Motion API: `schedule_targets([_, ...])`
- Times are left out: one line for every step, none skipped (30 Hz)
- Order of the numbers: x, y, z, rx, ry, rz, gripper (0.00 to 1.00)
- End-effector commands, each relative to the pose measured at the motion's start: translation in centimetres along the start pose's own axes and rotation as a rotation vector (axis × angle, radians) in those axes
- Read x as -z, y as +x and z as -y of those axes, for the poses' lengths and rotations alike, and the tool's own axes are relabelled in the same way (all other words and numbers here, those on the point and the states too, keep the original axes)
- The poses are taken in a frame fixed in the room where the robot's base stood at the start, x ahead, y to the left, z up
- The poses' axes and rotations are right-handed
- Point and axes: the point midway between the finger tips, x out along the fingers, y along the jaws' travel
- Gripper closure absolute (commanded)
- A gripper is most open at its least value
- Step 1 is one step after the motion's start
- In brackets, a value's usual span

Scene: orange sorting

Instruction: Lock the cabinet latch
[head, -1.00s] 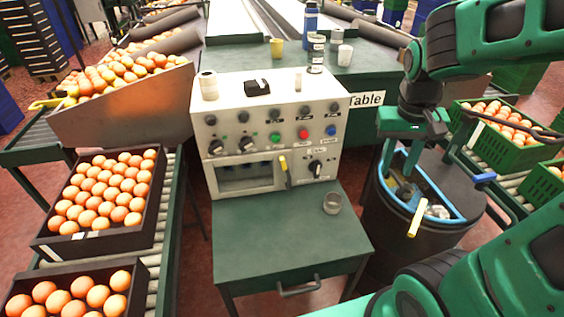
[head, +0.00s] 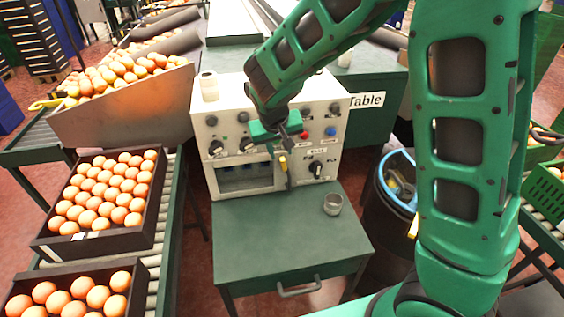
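The cream control cabinet (head: 205,160) stands on a green table, with knobs and buttons on its front. A small compartment with a clear window (head: 245,178) sits low on its front. The latch (head: 283,163), a yellow-tipped upright lever on a dark base, is at the right edge of that compartment. My gripper (head: 285,143) is in front of the cabinet, just above the latch's yellow tip. It hides some of the buttons. I cannot tell whether it touches the latch, or how far its fingers are apart.
A white cup (head: 209,86) stands on the cabinet top. Crates of oranges (head: 150,205) line the left conveyor. A dark bin with a blue rim (head: 381,184) is at the right, partly behind my arm.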

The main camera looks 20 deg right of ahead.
Motion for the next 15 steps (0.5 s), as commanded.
schedule_targets([-0.1, 1.1, -0.1, -0.004, 0.0, 0.004, 0.69])
schedule_targets([-0.1, 1.6, -0.1, -0.004, 0.0, 0.004, 0.69])
schedule_targets([-0.1, 2.4, -0.1, -0.003, -0.001, 0.004, 0.69])
schedule_targets([-0.1, 2.9, -0.1, -0.003, -0.001, 0.005, 0.69])
schedule_targets([-0.1, 3.5, -0.1, -0.003, -0.001, 0.004, 0.69])
schedule_targets([-0.1, 4.1, -0.1, -0.003, 0.0, 0.004, 0.69])
schedule_targets([-0.1, 4.6, -0.1, -0.003, 0.0, 0.004, 0.69])
schedule_targets([-0.1, 5.1, -0.1, -0.003, 0.0, 0.004, 0.69])
schedule_targets([-0.1, 5.6, -0.1, -0.002, 0.0, 0.004, 0.69])
schedule_targets([-0.1, 6.0, -0.1, -0.002, 0.0, 0.004, 0.69])
schedule_targets([-0.1, 6.4, -0.1, -0.003, 0.0, 0.003, 0.69])
schedule_targets([0.0, 6.8, -0.1, -0.002, 0.0, 0.002, 0.69])
schedule_targets([0.0, 7.0, -0.1, -0.002, 0.0, 0.002, 0.69])
schedule_targets([-0.1, 7.3, -0.1, -0.002, 0.0, 0.002, 0.69])
schedule_targets([-0.1, 7.6, -0.1, -0.001, 0.0, 0.002, 0.69])
